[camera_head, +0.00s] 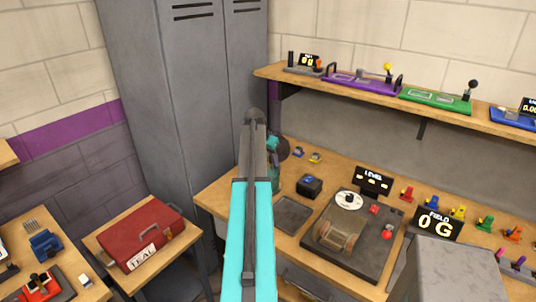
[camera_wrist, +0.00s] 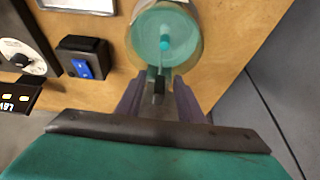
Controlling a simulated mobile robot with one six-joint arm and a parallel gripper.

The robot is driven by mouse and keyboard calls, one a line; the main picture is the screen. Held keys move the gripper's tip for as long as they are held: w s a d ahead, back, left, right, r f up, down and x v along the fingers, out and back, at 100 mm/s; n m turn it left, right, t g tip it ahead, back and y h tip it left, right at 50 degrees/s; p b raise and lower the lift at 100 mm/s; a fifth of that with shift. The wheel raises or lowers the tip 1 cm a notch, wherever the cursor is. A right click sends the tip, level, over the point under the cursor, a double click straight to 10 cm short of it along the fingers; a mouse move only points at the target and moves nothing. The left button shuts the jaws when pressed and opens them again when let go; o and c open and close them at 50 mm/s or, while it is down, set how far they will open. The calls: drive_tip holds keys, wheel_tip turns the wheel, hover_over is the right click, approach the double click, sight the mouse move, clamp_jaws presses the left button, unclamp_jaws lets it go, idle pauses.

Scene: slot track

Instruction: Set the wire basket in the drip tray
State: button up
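My gripper (camera_wrist: 160,82) points at a round jar-like vessel (camera_wrist: 137,50) with a pale rim and teal inside, top centre of the wrist view. I take the stem as the wire basket's handle; the mesh is not clear. In the head view my gripper (camera_head: 276,147) is above the bench, and the greenish vessel (camera_head: 275,180) is partly hidden by my arm. The drip tray (camera_head: 293,214), flat and dark, looks empty; its edge shows in the wrist view (camera_wrist: 75,4).
A blue-switch box (camera_head: 309,186) stands behind the tray, and a dark machine (camera_head: 350,250) with a dial stands to its right. Level and field displays and coloured pieces line the bench. A shelf (camera_head: 420,103) runs above. A grey locker (camera_head: 175,100) stands behind left.

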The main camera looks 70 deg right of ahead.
drive_tip(key=shift+s+d+f, duration=0.1)
drive_tip(key=shift+d+f, duration=0.1)
drive_tip(key=shift+f, duration=0.3)
clamp_jaws()
drive_tip(key=shift+r+p, duration=1.15)
drive_tip(key=shift+r, duration=1.5)
drive_tip(key=shift+r+p, duration=1.25)
drive_tip(key=shift+r, duration=1.65)
idle(0.7)
